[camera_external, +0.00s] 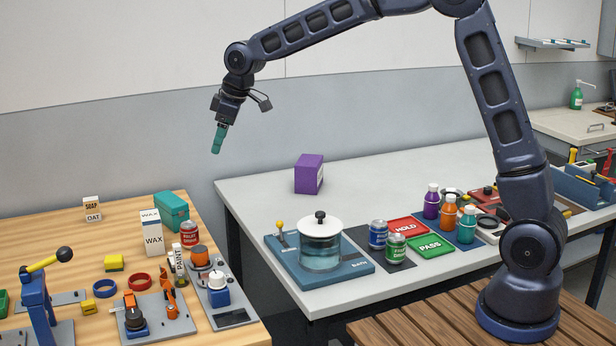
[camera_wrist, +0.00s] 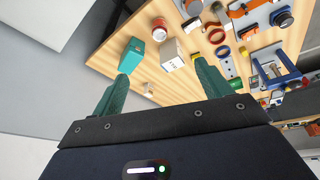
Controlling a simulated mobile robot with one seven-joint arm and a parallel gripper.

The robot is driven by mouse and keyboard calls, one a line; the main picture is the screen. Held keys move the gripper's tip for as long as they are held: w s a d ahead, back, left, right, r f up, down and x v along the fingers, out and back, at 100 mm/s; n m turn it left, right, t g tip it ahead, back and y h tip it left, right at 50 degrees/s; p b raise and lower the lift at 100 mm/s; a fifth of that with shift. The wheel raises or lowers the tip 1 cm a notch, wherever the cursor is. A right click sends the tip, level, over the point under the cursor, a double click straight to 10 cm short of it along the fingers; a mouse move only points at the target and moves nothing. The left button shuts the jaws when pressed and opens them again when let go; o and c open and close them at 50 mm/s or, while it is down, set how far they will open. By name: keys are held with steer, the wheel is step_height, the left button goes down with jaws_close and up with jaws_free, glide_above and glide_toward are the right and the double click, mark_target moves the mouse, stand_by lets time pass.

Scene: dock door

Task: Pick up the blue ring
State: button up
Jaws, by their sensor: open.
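The blue ring (camera_external: 104,288) lies flat on the wooden table (camera_external: 50,240) at the left, just left of a red ring (camera_external: 139,281). The blue ring also shows in the wrist view (camera_wrist: 222,51), near the top right, beyond my right-hand finger. My gripper (camera_external: 216,150) is high in the air, above and to the right of the wooden table and well apart from the ring. In the wrist view its two green fingers stand apart with nothing between them.
Near the blue ring are a yellow block (camera_external: 114,263), a smaller yellow block (camera_external: 88,307) and a blue lever stand (camera_external: 36,295) with a yellow handle. A wax box (camera_external: 152,232) and teal box (camera_external: 171,211) stand farther back. A grey table (camera_external: 380,185) is at right.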

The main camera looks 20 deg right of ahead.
steer(key=s+a+f+n+g, duration=0.1)
steer(key=a+f, duration=0.4)
steer(key=a, duration=0.4)
steer(key=s+a+f+n, duration=0.1)
steer(key=a+f+n, duration=0.1)
steer(key=a+f, duration=0.45)
steer(key=n+g+y, duration=0.1)
steer(key=n, duration=0.1)
glide_toward(111, 278)
steer(key=shift+s+a+f, duration=0.35)
steer(key=shift+a+f, duration=0.3)
steer(key=shift+f, duration=0.65)
steer(key=shift+s+a+f, duration=0.35)
steer(key=shift+a+f, duration=0.3)
steer(key=shift+f, duration=0.65)
steer(key=shift+s+a+f, duration=0.35)
steer(key=shift+a+f, duration=0.3)
steer(key=shift+f, duration=0.65)
steer(key=c, duration=1)
